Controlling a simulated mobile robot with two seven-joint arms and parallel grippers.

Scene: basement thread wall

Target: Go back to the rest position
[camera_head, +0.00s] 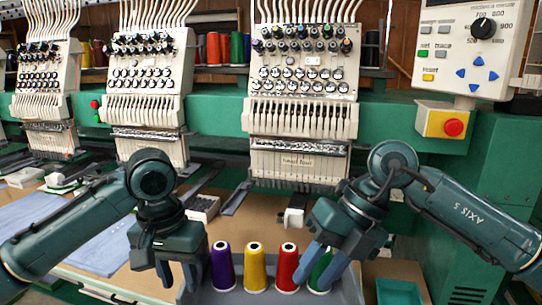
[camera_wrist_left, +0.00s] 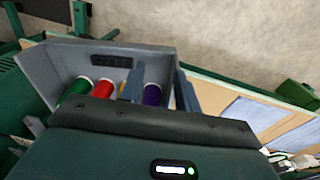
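Purple (camera_head: 222,266), yellow (camera_head: 255,268), red (camera_head: 287,268) and green (camera_head: 320,270) thread spools stand upright in a row in a grey bin (camera_head: 350,290). My left gripper (camera_head: 178,282) is open and empty, pointing down at the left of the purple spool. The left wrist view shows its two parted fingers (camera_wrist_left: 157,92), with the purple spool (camera_wrist_left: 152,95) beyond the gap. My right gripper (camera_head: 320,265) has its fingers apart and pointing down, with the green spool seen between them; no hold shows. The bin's wall also shows in the left wrist view (camera_wrist_left: 75,55).
A green embroidery machine with several needle heads (camera_head: 300,110) stands behind the tan table (camera_head: 240,225). A control panel (camera_head: 470,45) and a red stop button (camera_head: 453,127) are at the right. Blue cloth (camera_head: 90,240) lies at the left. A green tray (camera_head: 398,292) sits right of the bin.

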